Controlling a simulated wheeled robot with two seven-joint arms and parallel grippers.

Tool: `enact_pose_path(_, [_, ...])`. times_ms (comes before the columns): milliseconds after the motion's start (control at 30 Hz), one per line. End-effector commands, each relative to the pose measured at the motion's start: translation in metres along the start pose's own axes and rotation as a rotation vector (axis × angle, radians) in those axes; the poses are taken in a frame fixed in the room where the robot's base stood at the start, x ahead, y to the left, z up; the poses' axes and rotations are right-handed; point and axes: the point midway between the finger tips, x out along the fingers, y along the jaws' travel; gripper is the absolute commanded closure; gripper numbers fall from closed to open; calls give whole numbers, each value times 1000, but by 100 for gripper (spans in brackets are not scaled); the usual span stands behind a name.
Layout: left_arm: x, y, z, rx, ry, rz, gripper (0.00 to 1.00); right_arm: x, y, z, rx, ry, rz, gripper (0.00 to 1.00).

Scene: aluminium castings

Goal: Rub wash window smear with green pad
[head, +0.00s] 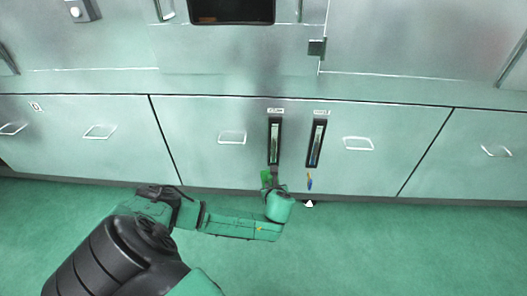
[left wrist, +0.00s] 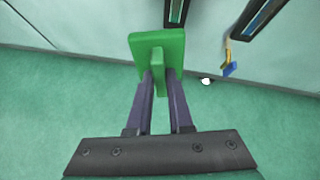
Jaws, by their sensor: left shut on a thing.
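The green pad (left wrist: 172,48) is between the fingertips of my left gripper (left wrist: 160,75), which is shut on its upright grip. In the head view the pad (head: 265,177) shows only as a small green patch, mostly hidden by my left gripper (head: 272,178). The pad is just below the left of two narrow dark-framed windows (head: 274,141) on the pale cabinet front. I cannot tell whether it touches the cabinet. No smear can be made out on either window. My right gripper is not in view.
A second narrow window (head: 316,143) is to the right, with a small blue and yellow item (head: 310,181) below it. A small white object (head: 309,203) lies at the cabinet's foot. Metal handles (head: 232,137) stick out from the front. The green floor (head: 400,250) is clear at right.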

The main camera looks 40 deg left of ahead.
Motion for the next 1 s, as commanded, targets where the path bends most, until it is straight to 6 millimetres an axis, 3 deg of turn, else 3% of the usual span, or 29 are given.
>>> enact_pose_path(33, [30, 11, -8, 66, -63, -59, 100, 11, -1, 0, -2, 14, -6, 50])
enact_pose_path(200, [66, 20, 13, 174, -205, -228, 100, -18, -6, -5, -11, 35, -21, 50])
enact_pose_path(333, [72, 21, 24, 188, -238, -268, 100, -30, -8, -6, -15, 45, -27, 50])
enact_pose_path(433, [72, 20, 26, 186, -238, -271, 100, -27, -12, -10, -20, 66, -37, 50])
enact_pose_path(1000, [101, 12, 46, 182, -238, -269, 100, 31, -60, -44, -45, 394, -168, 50])
